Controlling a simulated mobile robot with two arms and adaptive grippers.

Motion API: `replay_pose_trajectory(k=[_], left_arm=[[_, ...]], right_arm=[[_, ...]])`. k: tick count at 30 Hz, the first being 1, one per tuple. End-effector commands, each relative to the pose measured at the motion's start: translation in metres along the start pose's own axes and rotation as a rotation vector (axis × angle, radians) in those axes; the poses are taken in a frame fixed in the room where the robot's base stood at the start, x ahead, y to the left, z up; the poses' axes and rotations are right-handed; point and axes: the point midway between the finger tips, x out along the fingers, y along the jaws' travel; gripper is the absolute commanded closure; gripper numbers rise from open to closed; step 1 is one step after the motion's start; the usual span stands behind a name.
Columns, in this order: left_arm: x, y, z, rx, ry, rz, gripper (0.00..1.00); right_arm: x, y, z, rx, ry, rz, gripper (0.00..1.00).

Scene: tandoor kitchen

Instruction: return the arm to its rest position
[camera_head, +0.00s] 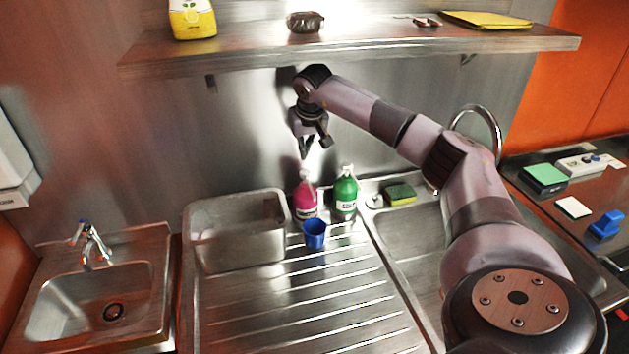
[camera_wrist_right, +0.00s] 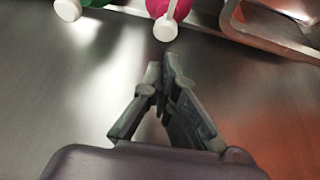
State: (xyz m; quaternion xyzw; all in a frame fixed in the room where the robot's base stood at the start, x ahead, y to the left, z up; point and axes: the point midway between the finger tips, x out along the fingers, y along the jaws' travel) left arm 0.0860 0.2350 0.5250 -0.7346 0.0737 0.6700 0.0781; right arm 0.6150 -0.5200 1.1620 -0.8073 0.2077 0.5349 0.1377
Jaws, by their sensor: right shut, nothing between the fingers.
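My right arm (camera_head: 395,122) reaches from the lower right across the sink toward the back wall. My right gripper (camera_head: 305,152) hangs fingers-down below the shelf, above the pink and green bottles and apart from them. In the right wrist view, the right gripper's fingers (camera_wrist_right: 161,75) are together with nothing between them. My left gripper is not in view.
A pink bottle (camera_head: 306,197), a green soap bottle (camera_head: 346,192) and a blue cup (camera_head: 314,234) stand on the drainboard (camera_head: 290,315) beside a metal basin (camera_head: 235,255). A shelf (camera_head: 350,52) runs close above the gripper. A sponge (camera_head: 399,194) and curved faucet (camera_head: 478,110) are right.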

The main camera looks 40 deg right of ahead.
Motion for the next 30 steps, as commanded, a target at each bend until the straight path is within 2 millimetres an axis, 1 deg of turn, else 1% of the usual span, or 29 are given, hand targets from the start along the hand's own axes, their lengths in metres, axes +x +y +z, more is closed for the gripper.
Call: replay_pose_trajectory(k=[1, 6, 23, 26, 29, 30], left_arm=[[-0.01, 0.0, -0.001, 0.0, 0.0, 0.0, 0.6], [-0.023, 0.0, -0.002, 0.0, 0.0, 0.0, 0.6], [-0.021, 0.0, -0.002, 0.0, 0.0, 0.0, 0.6], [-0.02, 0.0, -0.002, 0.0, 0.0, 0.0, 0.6], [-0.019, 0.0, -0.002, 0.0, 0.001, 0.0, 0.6], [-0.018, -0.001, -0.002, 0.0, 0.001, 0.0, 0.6]], right_arm=[[-0.01, 0.0, -0.004, 0.0, 0.0, 0.0, 1.0], [-0.022, 0.0, -0.009, 0.0, 0.0, 0.0, 1.0], [-0.02, 0.0, -0.008, 0.001, -0.001, -0.001, 1.0], [-0.016, -0.007, -0.001, 0.028, -0.025, -0.026, 1.0], [-0.006, -0.028, 0.021, 0.122, -0.105, -0.104, 1.0], [-0.001, -0.041, 0.035, 0.185, -0.16, -0.152, 1.0]])
